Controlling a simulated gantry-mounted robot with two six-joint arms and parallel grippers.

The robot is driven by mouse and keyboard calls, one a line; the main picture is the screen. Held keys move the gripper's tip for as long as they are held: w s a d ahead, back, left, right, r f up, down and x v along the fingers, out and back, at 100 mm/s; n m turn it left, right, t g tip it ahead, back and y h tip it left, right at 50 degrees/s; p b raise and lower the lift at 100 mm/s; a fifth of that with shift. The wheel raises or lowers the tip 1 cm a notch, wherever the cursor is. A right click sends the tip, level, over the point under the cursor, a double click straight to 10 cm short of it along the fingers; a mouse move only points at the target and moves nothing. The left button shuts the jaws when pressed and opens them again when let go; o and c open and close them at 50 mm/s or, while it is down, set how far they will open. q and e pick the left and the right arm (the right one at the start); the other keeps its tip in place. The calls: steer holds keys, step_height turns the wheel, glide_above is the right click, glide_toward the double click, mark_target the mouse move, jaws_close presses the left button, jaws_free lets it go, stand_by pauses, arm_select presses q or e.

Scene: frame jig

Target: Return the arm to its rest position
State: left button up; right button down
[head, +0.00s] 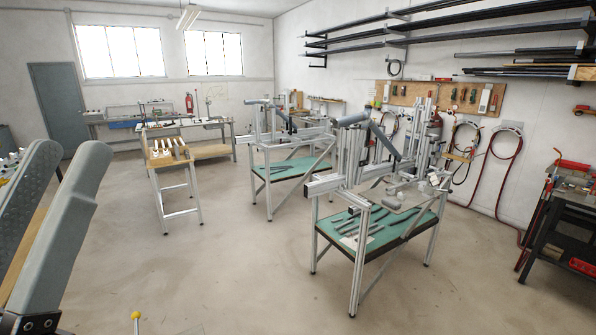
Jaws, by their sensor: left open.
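My left gripper (66,165) is large and close at the left edge of the head view. Its two thick grey fingers point up, with rounded tips. The fingers stand apart, and I see nothing held between them. The lower part of the gripper is cut off by the picture's edge. My right gripper does not show.
A frame jig (368,165) stands on a green-topped bench (375,232) at centre right, with a similar jig behind. A wooden-topped stand (165,158) is left of them. A dark cart (568,210) is at the right edge. The concrete floor (230,250) between is open.

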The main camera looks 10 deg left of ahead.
arm_select(q)
step_height(320, 180, up, 32)
steer(key=p, duration=2.9)
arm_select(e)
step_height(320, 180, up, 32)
arm_select(q)
step_height(320, 180, down, 32)
steer(key=b, duration=3.2)
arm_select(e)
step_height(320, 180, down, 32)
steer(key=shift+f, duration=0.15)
arm_select(q)
steer(key=shift+s+f, duration=0.1)
steer(key=shift+f, duration=0.05)
